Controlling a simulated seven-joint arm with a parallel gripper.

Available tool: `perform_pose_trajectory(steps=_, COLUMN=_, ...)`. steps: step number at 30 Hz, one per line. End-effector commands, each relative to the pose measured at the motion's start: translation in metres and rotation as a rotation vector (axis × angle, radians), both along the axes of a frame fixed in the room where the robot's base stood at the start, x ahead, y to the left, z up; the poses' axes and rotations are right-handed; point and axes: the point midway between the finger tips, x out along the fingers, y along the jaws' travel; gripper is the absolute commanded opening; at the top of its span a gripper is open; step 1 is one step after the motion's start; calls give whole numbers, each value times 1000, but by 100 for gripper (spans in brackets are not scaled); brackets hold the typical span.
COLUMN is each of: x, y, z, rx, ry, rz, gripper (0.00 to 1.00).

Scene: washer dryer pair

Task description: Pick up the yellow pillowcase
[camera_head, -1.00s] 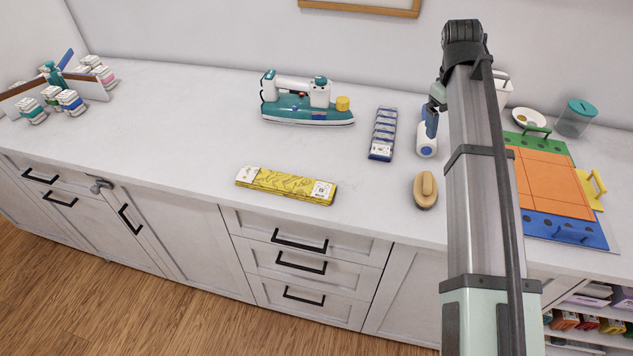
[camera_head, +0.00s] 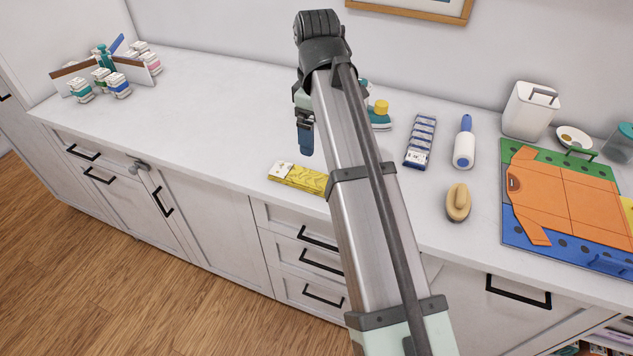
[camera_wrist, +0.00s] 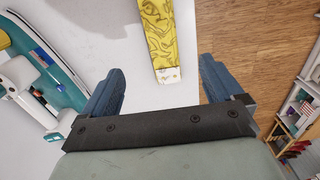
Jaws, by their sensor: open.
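The yellow pillowcase (camera_head: 297,177) lies folded flat on the white counter near its front edge, with a white label at its left end. My arm hides its right part in the head view. In the wrist view the yellow patterned pillowcase (camera_wrist: 159,36) runs down from the top edge, its pale labelled end between and beyond my fingers. My gripper (camera_head: 305,150) hangs above the counter, just behind and right of the pillowcase's left end. In the wrist view my gripper (camera_wrist: 160,88) is open, its two blue fingers wide apart and empty.
A teal and white iron (camera_wrist: 40,75) stands close to my gripper, mostly hidden in the head view. The counter's left middle is clear.

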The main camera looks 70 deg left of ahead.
Motion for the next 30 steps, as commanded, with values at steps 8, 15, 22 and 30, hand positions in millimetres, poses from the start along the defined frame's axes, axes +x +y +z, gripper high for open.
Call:
perform_pose_trajectory(steps=8, x=-3, y=-2, z=-37, rx=-3, ry=2, rz=7, gripper=94)
perform_pose_trajectory(steps=15, x=-3, y=-1, z=-72, rx=-2, ry=2, rz=6, gripper=94)
perform_pose_trajectory(steps=22, x=-2, y=0, z=-86, rx=0, ry=1, rz=5, gripper=94)
perform_pose_trajectory(steps=30, x=-2, y=-2, z=-102, rx=-1, ry=1, rz=5, gripper=94)
